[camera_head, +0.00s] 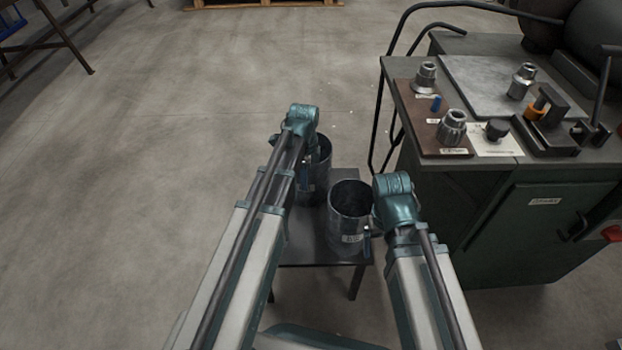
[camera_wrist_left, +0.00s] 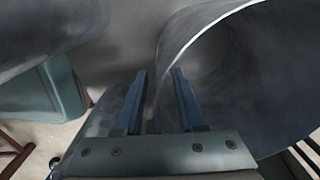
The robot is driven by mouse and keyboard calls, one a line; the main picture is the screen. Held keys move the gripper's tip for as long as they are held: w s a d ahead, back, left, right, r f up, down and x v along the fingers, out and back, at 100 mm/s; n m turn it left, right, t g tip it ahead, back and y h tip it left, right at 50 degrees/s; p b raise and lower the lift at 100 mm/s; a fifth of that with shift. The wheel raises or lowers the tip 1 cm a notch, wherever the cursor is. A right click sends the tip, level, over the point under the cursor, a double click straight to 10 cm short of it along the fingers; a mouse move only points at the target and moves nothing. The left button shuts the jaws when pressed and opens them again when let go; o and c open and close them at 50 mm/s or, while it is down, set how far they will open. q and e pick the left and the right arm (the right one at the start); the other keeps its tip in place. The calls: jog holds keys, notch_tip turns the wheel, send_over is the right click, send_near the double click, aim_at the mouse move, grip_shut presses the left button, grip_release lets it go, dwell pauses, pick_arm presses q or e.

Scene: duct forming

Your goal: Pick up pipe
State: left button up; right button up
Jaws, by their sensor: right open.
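Two dark grey open-topped pipes stand upright on a small dark table (camera_head: 311,251). The rear pipe (camera_head: 322,172) is partly hidden by my left arm; the front pipe (camera_head: 346,226) shows more fully. My left gripper (camera_head: 304,180) points down at the rear pipe's left side. In the left wrist view its fingers (camera_wrist_left: 159,72) are apart, with a curved pipe wall (camera_wrist_left: 225,62) at the gap, the right finger over the opening. Contact cannot be told. My right gripper (camera_head: 368,244) is open at the front pipe's right side, its fingers mostly hidden by the wrist.
A green workbench (camera_head: 535,235) stands to the right, with metal fittings (camera_head: 452,127), a brown board (camera_head: 421,121) and a clamp-like tool (camera_head: 546,118) on top. Black curved bars (camera_head: 379,110) stand at its left side.

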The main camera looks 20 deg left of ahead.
pick_arm(q)
grip_shut()
dwell(1.4)
